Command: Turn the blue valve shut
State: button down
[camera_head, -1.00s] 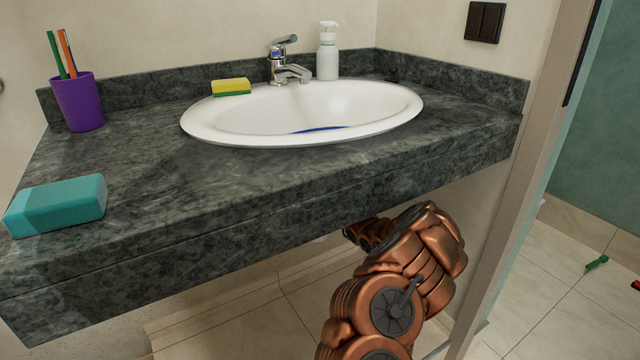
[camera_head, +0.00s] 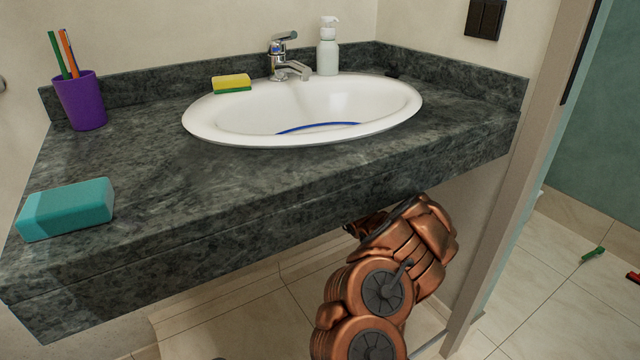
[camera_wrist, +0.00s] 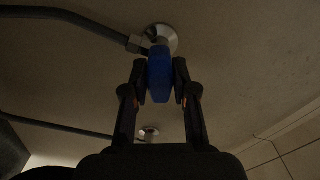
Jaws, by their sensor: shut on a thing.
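The blue valve (camera_wrist: 160,76) shows in the wrist view, in front of a round metal wall fitting (camera_wrist: 160,38). My gripper (camera_wrist: 160,88) has one finger on each side of the blue handle and is shut on it. In the head view my copper-coloured arm reaches under the dark stone counter (camera_head: 250,215). The counter hides the valve and my gripper there.
A dark hose (camera_wrist: 70,18) runs to the valve's fitting. A second fitting (camera_wrist: 148,132) with a hose is lower down. On the counter are a white sink (camera_head: 205,125), a teal block (camera_head: 66,209), a purple cup (camera_head: 80,100), a sponge (camera_head: 231,83) and a soap bottle (camera_head: 328,52).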

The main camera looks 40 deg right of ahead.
jog(key=shift+w+a+r+m, duration=0.1)
jog(key=shift+a+r+m, duration=0.05)
jog(key=shift+m, duration=1.15)
jog(key=c, duration=0.9)
grip_release()
jog(key=s, duration=1.2)
jog(key=shift+a, duration=0.2)
